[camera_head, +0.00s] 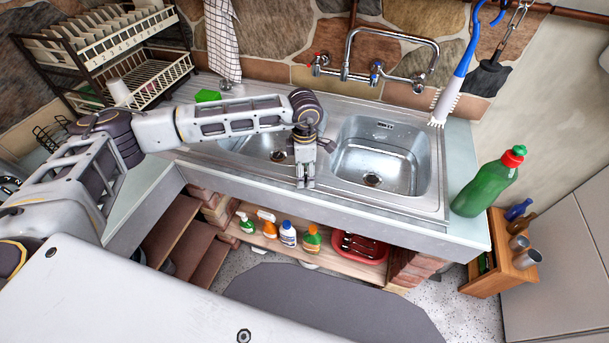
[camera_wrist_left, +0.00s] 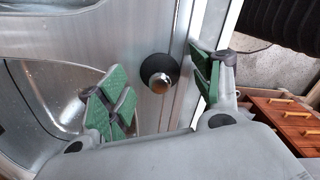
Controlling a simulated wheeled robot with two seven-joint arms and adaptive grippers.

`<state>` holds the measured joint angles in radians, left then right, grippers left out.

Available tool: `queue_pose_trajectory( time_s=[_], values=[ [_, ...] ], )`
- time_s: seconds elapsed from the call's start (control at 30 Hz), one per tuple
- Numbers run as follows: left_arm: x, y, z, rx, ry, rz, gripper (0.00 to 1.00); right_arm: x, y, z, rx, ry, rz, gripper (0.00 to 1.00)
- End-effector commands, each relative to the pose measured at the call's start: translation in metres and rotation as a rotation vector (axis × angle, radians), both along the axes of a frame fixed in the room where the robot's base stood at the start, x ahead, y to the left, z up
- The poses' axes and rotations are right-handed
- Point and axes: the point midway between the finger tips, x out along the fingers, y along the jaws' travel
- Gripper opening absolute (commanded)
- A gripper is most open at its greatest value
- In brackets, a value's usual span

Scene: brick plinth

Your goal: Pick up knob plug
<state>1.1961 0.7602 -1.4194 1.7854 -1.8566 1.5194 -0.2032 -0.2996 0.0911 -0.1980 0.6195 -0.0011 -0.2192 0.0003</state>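In the left wrist view the knob plug (camera_wrist_left: 158,73) has a round black base and a shiny metal knob. It sits on the bare steel of the sink unit (camera_head: 437,190), between a basin and the front edge. My left gripper (camera_head: 305,184) reaches down over the steel near the front rim, between the two basins. In the wrist view its green-padded fingers are spread on either side of the plug, with gaps on both sides, and it holds nothing. In the head view I cannot make out the plug; the gripper seems to cover it. My right gripper is not in view.
The right basin (camera_head: 372,165) and tap (camera_head: 375,68) are beside and behind the gripper. A green bottle (camera_head: 488,182) stands on the right counter. A dish rack (camera_head: 105,50) and green sponge (camera_head: 207,96) are at left. Several bottles stand on the shelf (camera_head: 330,262) below.

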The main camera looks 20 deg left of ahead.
Motion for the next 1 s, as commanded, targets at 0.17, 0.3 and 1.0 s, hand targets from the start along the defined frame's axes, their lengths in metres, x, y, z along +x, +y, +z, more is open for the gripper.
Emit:
queue_pose_trajectory(
  time_s=[0.17, 0.3, 1.0],
  values=[
    [0.0, 0.0, 0.0, 0.0, 0.0, 0.0, 0.41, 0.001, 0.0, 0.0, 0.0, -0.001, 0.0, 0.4],
    [0.0, 0.0, 0.0, 0.0, 0.0, 0.0, 0.23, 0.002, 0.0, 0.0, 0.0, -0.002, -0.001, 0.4],
    [0.001, 0.0, 0.03, -0.001, -0.004, 0.0, 0.12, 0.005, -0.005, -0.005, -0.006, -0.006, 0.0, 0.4]
  ],
)
